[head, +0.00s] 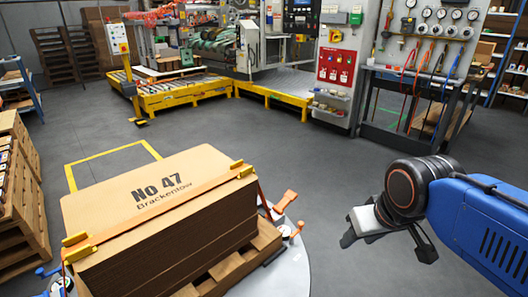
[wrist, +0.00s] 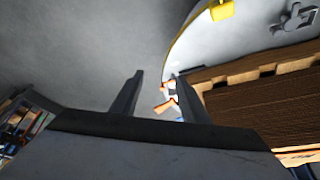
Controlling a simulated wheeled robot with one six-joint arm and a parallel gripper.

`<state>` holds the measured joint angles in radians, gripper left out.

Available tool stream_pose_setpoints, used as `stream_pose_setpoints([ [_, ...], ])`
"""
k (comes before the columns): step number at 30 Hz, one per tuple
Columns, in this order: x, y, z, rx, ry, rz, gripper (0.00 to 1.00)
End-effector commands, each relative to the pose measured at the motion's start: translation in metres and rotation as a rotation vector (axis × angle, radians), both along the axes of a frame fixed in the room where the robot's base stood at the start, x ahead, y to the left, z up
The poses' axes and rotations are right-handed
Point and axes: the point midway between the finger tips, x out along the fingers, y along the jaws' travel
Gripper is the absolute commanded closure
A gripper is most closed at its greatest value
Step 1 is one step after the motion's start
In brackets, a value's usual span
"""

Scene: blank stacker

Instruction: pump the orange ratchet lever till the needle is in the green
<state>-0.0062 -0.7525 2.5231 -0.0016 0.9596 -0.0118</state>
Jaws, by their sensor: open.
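The orange ratchet lever (head: 285,201) sticks up at the right side of the strapped cardboard stack (head: 165,210). An orange strap runs over the stack near its front edge. My gripper (head: 388,248) is open and empty, to the right of the lever and apart from it. In the wrist view the orange lever (wrist: 166,105) shows small between the two open fingers (wrist: 157,92), some way beyond them. A small round part (head: 286,231) sits below the lever; it may be the gauge, but I cannot read a needle or a green zone.
The stack lies on a wooden pallet (head: 238,264) on a pale round platform (head: 292,272). A wooden crate (head: 20,200) stands at the left. Clear grey floor (head: 250,130) lies beyond the stack. A yellow-edged conveyor (head: 185,92) and a tool panel (head: 425,30) are at the back.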

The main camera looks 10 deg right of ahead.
Motion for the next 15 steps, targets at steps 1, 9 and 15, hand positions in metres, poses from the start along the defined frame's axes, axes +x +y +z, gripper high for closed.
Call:
stream_pose_setpoints([
  [1,0.006,0.001,0.002,-0.003,0.003,0.009,0.72],
  [9,0.049,0.005,0.015,-0.025,0.014,0.074,1.0],
  [15,0.085,0.01,0.022,-0.042,0.022,0.127,1.0],
])
